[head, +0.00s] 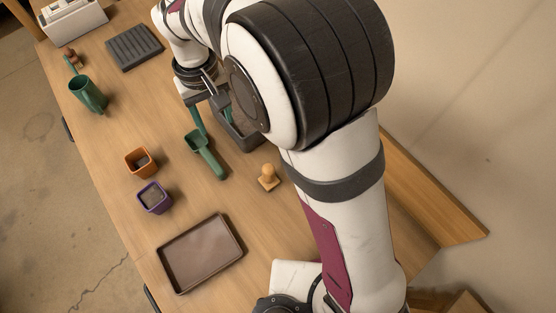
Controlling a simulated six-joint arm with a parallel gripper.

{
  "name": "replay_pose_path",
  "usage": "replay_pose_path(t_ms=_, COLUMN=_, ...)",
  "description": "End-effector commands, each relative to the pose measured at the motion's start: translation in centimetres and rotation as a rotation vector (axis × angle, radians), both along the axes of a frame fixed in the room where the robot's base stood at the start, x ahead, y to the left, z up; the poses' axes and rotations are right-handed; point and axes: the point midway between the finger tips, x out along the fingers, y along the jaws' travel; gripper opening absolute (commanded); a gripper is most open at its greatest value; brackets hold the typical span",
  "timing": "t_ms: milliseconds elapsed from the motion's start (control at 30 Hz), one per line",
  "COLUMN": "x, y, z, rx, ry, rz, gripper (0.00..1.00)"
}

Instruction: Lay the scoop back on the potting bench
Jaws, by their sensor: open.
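The green scoop (206,153) lies on the wooden potting bench (110,175), near its middle, with its bowl toward the top and its handle toward the lower right. Nothing shows held between the fingers. My arm hides part of the bench behind the gripper.
A wooden stamp-like piece (268,178), orange pot (139,161), purple pot (154,197) and brown tray (200,252) stand nearer. A green mug (88,94) and ribbed dark tray (134,47) are left.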

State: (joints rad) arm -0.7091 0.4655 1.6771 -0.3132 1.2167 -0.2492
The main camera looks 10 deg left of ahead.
Motion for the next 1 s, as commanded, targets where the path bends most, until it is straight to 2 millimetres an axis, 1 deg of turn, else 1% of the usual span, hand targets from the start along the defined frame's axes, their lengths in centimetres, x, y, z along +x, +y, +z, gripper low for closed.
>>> replay_pose_path(t_ms=33, x=-0.2, y=-4.3, z=2.5, rx=0.016, ry=0.0, rz=-0.133, gripper=0.59)
replay_pose_path(t_ms=67, x=-1.0, y=-7.1, z=3.8, rx=0.024, ry=0.007, rz=-0.225, gripper=0.59)
replay_pose_path(t_ms=100, x=-2.4, y=-10.8, z=5.2, rx=0.035, ry=0.014, rz=-0.352, gripper=0.59)
replay_pose_path(t_ms=133, x=-3.8, y=-13.3, z=6.1, rx=0.044, ry=0.019, rz=-0.445, gripper=0.59)
replay_pose_path(t_ms=167, x=-5.4, y=-15.5, z=6.6, rx=0.054, ry=0.026, rz=-0.538, gripper=0.59)
replay_pose_path(t_ms=200, x=-7.8, y=-17.9, z=7.1, rx=0.066, ry=0.034, rz=-0.655, gripper=0.59)
replay_pose_path(t_ms=233, x=-9.5, y=-19.4, z=7.2, rx=0.075, ry=0.038, rz=-0.738, gripper=0.59)
replay_pose_path(t_ms=300, x=-13.1, y=-21.7, z=6.9, rx=0.095, ry=0.049, rz=-0.9, gripper=0.59)
replay_pose_path(t_ms=400, x=-16.4, y=-23.0, z=6.0, rx=0.111, ry=0.06, rz=-1.045, gripper=0.59)
replay_pose_path(t_ms=467, x=-17.3, y=-23.2, z=5.6, rx=0.116, ry=0.064, rz=-1.086, gripper=0.59)
replay_pose_path(t_ms=533, x=-17.7, y=-23.3, z=5.5, rx=0.117, ry=0.066, rz=-1.102, gripper=0.59)
replay_pose_path(t_ms=667, x=-17.7, y=-23.3, z=5.5, rx=0.117, ry=0.067, rz=-1.099, gripper=0.59)
replay_pose_path(t_ms=733, x=-17.7, y=-23.3, z=5.5, rx=0.117, ry=0.066, rz=-1.098, gripper=0.68)
replay_pose_path(t_ms=867, x=-17.6, y=-23.2, z=5.5, rx=0.117, ry=0.066, rz=-1.097, gripper=0.91)
replay_pose_path(t_ms=900, x=-17.2, y=-23.1, z=5.6, rx=0.111, ry=0.066, rz=-1.102, gripper=0.98)
replay_pose_path(t_ms=967, x=-15.5, y=-22.5, z=6.0, rx=0.084, ry=0.067, rz=-1.129, gripper=1.0)
replay_pose_path(t_ms=1000, x=-13.7, y=-21.5, z=6.3, rx=0.058, ry=0.06, rz=-1.162, gripper=1.0)
